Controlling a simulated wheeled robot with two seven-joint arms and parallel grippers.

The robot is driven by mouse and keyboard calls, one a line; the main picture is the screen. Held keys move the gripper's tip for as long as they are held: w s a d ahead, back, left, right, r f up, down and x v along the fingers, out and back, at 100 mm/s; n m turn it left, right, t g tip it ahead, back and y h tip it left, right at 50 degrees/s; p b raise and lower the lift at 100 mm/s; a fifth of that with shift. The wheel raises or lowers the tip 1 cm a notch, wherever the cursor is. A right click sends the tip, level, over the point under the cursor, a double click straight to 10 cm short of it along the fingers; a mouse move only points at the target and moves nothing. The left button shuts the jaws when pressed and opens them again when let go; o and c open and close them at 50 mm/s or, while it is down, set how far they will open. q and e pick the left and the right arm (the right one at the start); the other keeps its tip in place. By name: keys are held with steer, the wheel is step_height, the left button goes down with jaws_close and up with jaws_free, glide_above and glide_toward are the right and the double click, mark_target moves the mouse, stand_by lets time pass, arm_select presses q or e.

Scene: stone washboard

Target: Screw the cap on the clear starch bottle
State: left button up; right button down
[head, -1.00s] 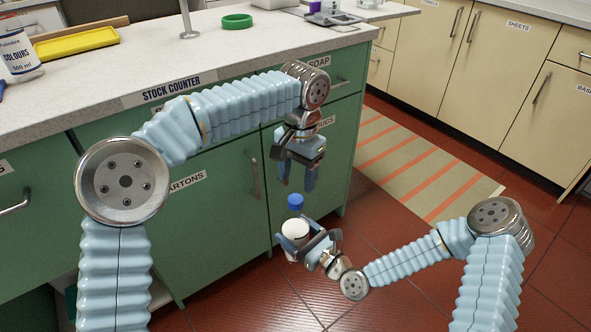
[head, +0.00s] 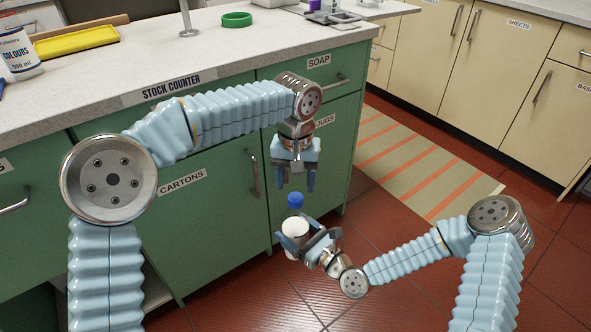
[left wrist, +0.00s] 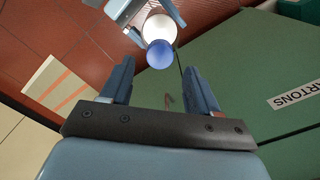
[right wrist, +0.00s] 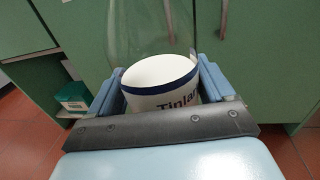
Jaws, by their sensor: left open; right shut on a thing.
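The clear starch bottle (head: 295,226) has a white label band and stands upright in front of the green counter. My right gripper (head: 308,240) is shut on it around the label. In the right wrist view the label (right wrist: 160,74) sits between the fingers and the clear upper wall (right wrist: 150,30) rises out of the picture. The blue cap (head: 295,200) is at the bottle's top; how far it is seated cannot be told. My left gripper (head: 296,184) is open and empty, pointing down just above the cap. The cap shows beyond its fingertips in the left wrist view (left wrist: 161,54).
The green stock counter (head: 220,210) stands close behind the bottle. On its top are a colours tub (head: 18,55), a yellow tray (head: 77,43) and a green ring (head: 237,19). A striped mat (head: 410,165) lies on the red floor at the right.

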mark_target(295, 197)
arm_select(q)
step_height(295, 197, down, 5)
steer(key=shift+r, duration=0.1)
stand_by(0.3)
steer(key=c, duration=1.1)
steer(key=m, duration=0.8)
steer(key=o, duration=1.1)
steer(key=shift+o, duration=0.2)
